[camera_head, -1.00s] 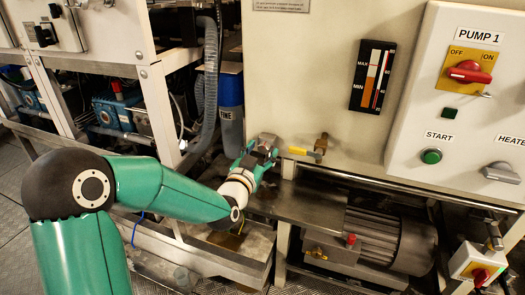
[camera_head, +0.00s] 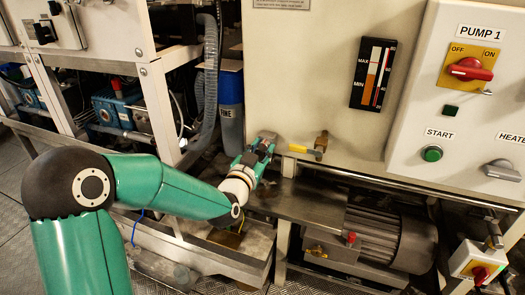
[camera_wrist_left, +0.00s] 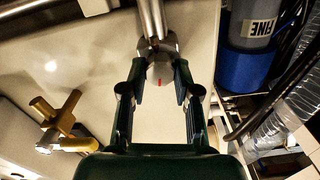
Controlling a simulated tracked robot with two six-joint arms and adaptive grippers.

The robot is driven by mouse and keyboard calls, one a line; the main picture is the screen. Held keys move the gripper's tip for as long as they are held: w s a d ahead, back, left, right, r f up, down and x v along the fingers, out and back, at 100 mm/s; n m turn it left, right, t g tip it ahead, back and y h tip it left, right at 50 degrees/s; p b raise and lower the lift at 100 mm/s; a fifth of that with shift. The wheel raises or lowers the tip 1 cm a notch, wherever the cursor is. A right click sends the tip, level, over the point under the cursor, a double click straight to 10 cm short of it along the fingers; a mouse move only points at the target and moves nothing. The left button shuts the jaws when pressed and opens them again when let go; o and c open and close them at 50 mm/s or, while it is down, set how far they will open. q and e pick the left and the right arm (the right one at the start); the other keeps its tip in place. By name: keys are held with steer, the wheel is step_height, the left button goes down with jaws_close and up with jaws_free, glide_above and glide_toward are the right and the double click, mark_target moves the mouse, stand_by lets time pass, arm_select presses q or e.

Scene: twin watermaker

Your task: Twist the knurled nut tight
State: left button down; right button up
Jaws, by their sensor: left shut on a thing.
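The knurled nut (camera_wrist_left: 161,72) is a round metal piece with a small red mark, at the end of a bright metal pipe (camera_wrist_left: 151,18) in the left wrist view. My left gripper (camera_wrist_left: 160,80) has one dark finger on each side of the nut and is shut on it. In the head view my left gripper (camera_head: 264,145) is at the lower edge of the beige panel, and I cannot make out the nut there. My right gripper is in neither view.
A brass valve with a yellow handle (camera_head: 301,149) sticks out just right of the gripper; it also shows in the left wrist view (camera_wrist_left: 60,120). A blue filter housing (camera_head: 231,110) and a grey corrugated hose (camera_head: 211,75) stand to the left. A motor (camera_head: 385,238) sits below right.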

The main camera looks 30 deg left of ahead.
arm_select(q)
steer(key=m+b, duration=0.2)
steer(key=m, duration=0.1)
steer(key=shift+d+f+b, duration=0.1)
steer(key=shift+f+b, duration=0.1)
steer(key=shift+b, duration=0.1)
steer(key=m+b, duration=0.1)
steer(key=m, duration=0.2)
steer(key=shift+m+b, duration=0.4)
steer(key=m+b, duration=0.1)
steer(key=m, duration=0.3)
steer(key=shift+d, duration=0.1)
steer(key=shift+m, duration=2.5)
steer(key=shift+f, duration=0.1)
steer(key=c, duration=0.8)
jaws_free()
steer(key=shift+c, duration=0.2)
